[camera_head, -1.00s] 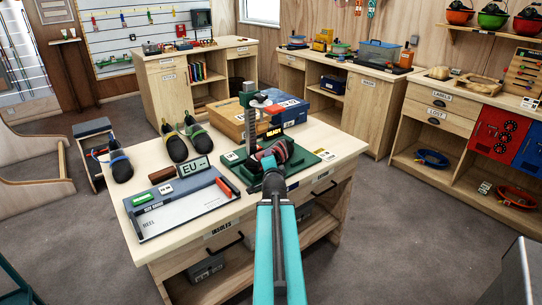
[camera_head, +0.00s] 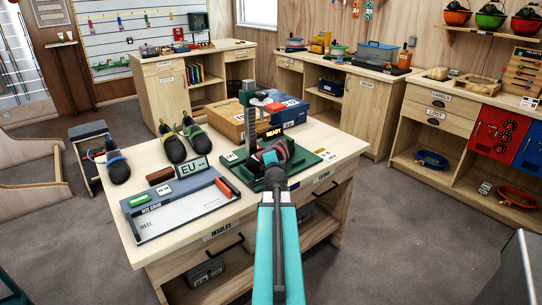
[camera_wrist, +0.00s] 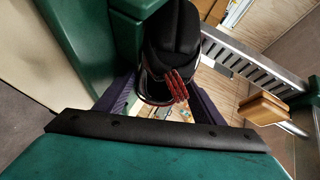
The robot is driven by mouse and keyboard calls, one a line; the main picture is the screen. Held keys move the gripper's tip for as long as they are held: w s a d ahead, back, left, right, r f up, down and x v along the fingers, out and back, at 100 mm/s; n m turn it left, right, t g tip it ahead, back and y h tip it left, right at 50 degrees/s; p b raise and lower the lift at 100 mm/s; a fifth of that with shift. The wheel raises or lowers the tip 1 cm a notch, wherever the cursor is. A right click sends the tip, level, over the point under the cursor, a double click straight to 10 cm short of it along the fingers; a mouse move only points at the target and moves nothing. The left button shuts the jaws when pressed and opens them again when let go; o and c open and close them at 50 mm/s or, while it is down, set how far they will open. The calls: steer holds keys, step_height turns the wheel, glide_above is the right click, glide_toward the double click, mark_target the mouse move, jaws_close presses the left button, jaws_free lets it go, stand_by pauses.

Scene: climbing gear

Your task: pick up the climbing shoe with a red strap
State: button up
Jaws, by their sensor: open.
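The climbing shoe with a red strap (camera_head: 282,150) is dark with red parts and sits at the green stand (camera_head: 310,171) on the front table. In the wrist view, a black shoe with red cords (camera_wrist: 170,50) shows between the two dark purple fingers of my gripper (camera_wrist: 165,105). My gripper (camera_head: 275,172) is open, close in front of the shoe in the head view, and hides part of it. Whether a finger touches the shoe cannot be told.
Shoes with a blue strap (camera_head: 118,167), an orange strap (camera_head: 172,145) and a green strap (camera_head: 195,134) stand at the left. A foot-measuring board (camera_head: 180,205) and EU sign (camera_head: 194,168) lie nearer. The stand's upright post (camera_head: 249,120) and boxes (camera_head: 285,105) are behind the shoe.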

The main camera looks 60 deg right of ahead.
steer(key=shift+w+a, duration=0.15)
steer(key=shift+c, duration=0.6)
steer(key=c, duration=0.9)
steer(key=shift+r, duration=1.65)
steer(key=shift+a+r, duration=0.1)
steer(key=shift+a, duration=0.15)
steer(key=shift+s+a+b, duration=0.3)
steer(key=shift+s+a, duration=0.9)
steer(key=shift+a, duration=0.25)
steer(key=shift+d, duration=0.1)
